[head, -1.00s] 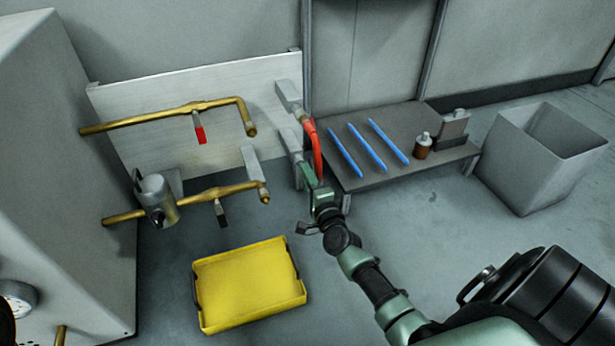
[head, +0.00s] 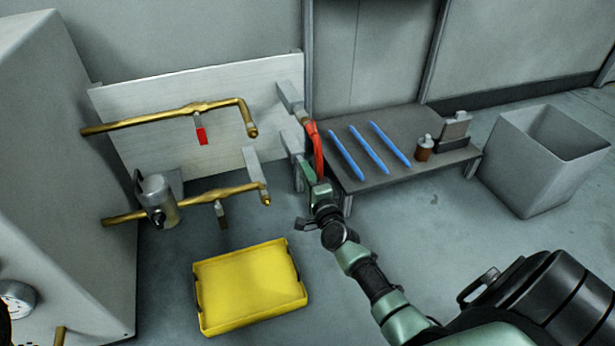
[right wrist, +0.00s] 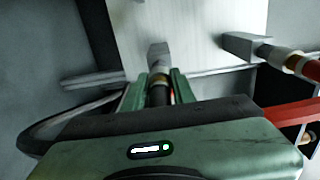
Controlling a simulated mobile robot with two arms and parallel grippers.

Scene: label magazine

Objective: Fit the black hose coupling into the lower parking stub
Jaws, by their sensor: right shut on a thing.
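My right gripper (head: 309,172) is at the lower parking stub (head: 292,141), a grey block on the white wall panel. In the right wrist view the gripper (right wrist: 159,90) is shut on the black hose coupling (right wrist: 158,96). The coupling's brass-coloured end lines up with and meets the grey stub (right wrist: 158,55); I cannot tell how far it is inside. In the head view my gripper hides the coupling. My left gripper is not in view.
A red hose (head: 318,152) hangs from the upper stub (head: 289,96), close beside my gripper. Brass pipes (head: 170,120) cross the panel (head: 130,97) at left. A low table (head: 372,177) with blue rods stands at right. A yellow tray (head: 250,285) lies on the floor.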

